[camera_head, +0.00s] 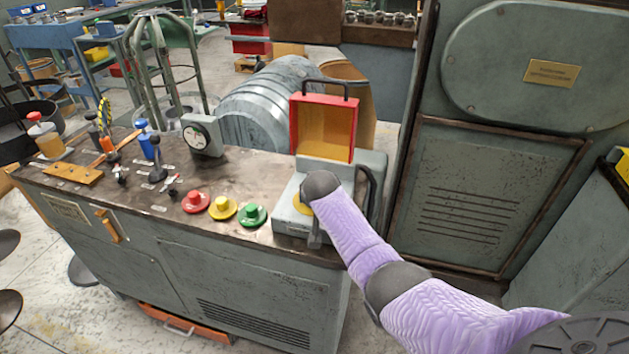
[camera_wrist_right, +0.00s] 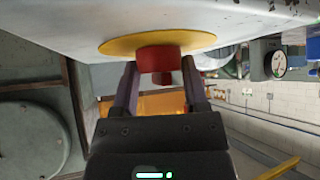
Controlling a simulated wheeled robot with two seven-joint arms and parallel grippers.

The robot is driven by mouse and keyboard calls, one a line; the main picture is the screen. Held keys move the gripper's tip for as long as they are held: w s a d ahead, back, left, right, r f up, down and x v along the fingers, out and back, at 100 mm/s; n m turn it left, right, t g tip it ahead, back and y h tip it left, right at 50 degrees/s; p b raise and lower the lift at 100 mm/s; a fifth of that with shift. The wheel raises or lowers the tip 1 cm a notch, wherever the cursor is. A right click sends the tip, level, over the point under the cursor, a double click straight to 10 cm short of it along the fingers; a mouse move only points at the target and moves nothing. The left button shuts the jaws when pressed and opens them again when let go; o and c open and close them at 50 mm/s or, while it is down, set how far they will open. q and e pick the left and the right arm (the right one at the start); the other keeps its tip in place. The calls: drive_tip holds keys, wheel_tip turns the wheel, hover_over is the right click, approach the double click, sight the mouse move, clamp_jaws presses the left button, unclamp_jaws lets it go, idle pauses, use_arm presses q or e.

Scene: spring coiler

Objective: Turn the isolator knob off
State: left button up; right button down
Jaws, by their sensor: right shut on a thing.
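The isolator knob (camera_wrist_right: 158,56) is red and stands out from a yellow round plate (camera_wrist_right: 115,46) in the right wrist view. My right gripper (camera_wrist_right: 160,78) has one finger on each side of the knob and is shut on it. In the head view the yellow plate (camera_head: 299,205) shows at the front of a grey isolator box (camera_head: 291,222) on the console top. My right wrist hides the knob there. My left gripper is in neither view.
A red-framed cover (camera_head: 323,128) stands upright behind the box. Red (camera_head: 195,202), yellow (camera_head: 222,207) and green (camera_head: 252,215) buttons sit to its left on the console (camera_head: 150,192). A gauge (camera_head: 199,136) and several levers stand farther left. A tall grey cabinet (camera_head: 480,190) is at right.

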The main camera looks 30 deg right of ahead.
drive_tip(key=shift+d+n+t+y+p, duration=0.1)
drive_tip(key=shift+n+t+y+p, duration=0.2)
drive_tip(key=shift+n+y, duration=0.7)
drive_tip(key=shift+n, duration=0.4)
drive_tip(key=shift+d+f+n+y+b, duration=0.1)
drive_tip(key=shift+f+n+y+b, duration=0.1)
drive_tip(key=shift+n+y+b, duration=0.55)
drive_tip(key=n+y+b, duration=0.2)
drive_tip(key=n+b, duration=0.1)
drive_tip(key=n, duration=0.1)
drive_tip(key=shift+f+y+b, duration=0.1)
drive_tip(key=shift+y+b, duration=0.25)
drive_tip(key=shift+b, duration=0.05)
drive_tip(key=shift+n+b, duration=0.25)
drive_tip(key=shift+b, duration=0.05)
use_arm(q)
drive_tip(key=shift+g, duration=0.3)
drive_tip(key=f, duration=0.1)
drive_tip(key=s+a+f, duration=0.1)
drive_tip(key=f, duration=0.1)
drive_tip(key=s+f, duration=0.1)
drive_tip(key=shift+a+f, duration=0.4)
use_arm(e)
drive_tip(key=shift+y, duration=0.4)
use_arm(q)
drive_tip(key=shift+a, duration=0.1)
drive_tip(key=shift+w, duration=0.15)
